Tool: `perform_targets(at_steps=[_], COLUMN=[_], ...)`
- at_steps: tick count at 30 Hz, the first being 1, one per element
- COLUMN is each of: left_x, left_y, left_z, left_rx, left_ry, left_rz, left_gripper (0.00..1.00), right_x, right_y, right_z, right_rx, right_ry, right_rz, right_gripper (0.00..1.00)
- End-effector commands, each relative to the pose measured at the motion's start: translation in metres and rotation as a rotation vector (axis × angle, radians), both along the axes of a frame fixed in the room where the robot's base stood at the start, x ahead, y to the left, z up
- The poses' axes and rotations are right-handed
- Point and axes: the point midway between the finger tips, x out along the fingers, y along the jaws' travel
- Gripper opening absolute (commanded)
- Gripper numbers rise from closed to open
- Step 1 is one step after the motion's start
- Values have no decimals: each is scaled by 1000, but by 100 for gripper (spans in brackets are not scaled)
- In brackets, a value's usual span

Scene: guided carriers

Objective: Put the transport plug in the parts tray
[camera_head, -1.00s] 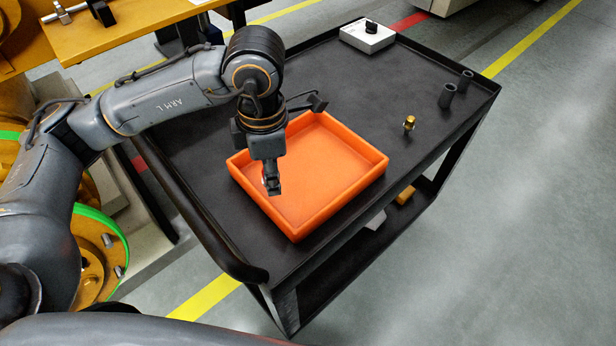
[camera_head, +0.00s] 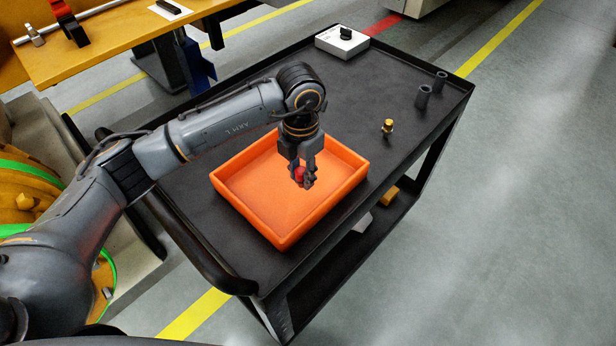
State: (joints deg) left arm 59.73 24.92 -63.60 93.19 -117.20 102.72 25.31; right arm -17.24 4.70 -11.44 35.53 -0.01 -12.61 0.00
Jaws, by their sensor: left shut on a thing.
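The orange parts tray (camera_head: 262,230) lies on the black cart top. My left gripper (camera_head: 304,182) hangs over the right part of the tray, pointing down. It is shut on a small red thing (camera_head: 299,174), which looks like the transport plug. The fingers hide part of the plug. Whether the plug touches the tray floor I cannot tell. No other thing shows inside the tray. My right gripper is not in view.
A yellow bench (camera_head: 110,35) is at the upper left. The cart top right of the tray is mostly clear.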

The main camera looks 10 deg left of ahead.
Motion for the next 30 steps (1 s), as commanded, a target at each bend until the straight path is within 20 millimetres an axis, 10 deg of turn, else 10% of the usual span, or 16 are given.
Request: perform_targets(at_steps=[28,29,30], left_x=[20,20,20], left_y=[-11,-11,-11], left_z=[-62,-60,-60], left_rx=[-1,-1,-1], left_ry=[-2,-2,-1], left_rz=[-1,-1,-1], left_gripper=[0,33,41], right_x=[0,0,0], right_y=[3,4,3], right_z=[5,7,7], right_rx=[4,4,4], right_ry=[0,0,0], right_rz=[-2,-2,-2], right_gripper=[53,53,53])
